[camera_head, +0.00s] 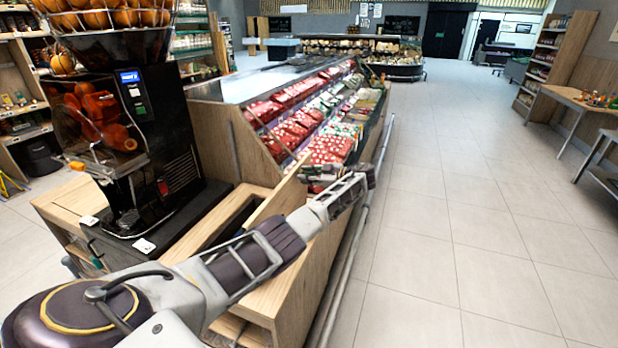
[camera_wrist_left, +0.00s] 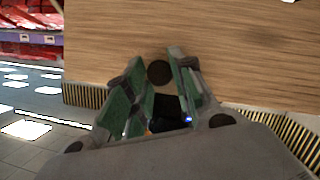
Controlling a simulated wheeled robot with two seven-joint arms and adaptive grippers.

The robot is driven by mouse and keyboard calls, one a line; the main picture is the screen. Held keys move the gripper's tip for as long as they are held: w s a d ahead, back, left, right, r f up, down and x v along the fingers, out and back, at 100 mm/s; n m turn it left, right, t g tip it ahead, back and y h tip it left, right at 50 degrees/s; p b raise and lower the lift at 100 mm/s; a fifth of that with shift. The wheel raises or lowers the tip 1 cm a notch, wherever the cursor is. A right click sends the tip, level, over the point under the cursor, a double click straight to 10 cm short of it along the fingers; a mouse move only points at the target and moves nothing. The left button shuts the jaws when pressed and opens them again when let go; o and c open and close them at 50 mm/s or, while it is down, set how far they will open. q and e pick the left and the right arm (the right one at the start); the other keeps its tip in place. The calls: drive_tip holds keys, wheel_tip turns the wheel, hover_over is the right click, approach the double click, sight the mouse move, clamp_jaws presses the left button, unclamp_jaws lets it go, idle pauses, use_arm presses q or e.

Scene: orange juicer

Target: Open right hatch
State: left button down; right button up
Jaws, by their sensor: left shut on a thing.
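The right hatch (camera_head: 279,204) is a light wooden board in the counter beside the juicer, standing tilted up next to a dark opening (camera_head: 228,222). My left arm reaches across in front of it, hiding its lower part. My left gripper (camera_head: 348,188) is at the right end of that arm. In the left wrist view, a wooden panel (camera_wrist_left: 230,45) fills the upper part, with a dark round spot (camera_wrist_left: 159,72), a hole or knob, between the green-padded fingers (camera_wrist_left: 155,92). The gripper is shut on the hatch; the exact contact is hard to see. My right gripper is not visible.
The orange juicer (camera_head: 125,120) stands on the counter at left, close to the opening. A display case with red packages (camera_head: 300,125) lies behind, with a rail (camera_head: 352,240) along its side. Open tiled floor (camera_head: 460,210) is at right.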

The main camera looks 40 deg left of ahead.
use_arm(q)
drive_tip(key=shift+d+f, duration=0.1)
drive_tip(key=shift+d, duration=0.1)
drive_tip(key=c, duration=1.2)
unclamp_jaws()
drive_tip(key=shift+w, duration=0.1)
drive_tip(key=shift+o, duration=0.2)
drive_tip(key=v, duration=1.2)
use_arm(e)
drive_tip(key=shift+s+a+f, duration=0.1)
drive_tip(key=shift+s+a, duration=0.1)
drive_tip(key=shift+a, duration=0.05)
use_arm(q)
drive_tip(key=shift+f+m, duration=0.1)
drive_tip(key=shift+m, duration=0.2)
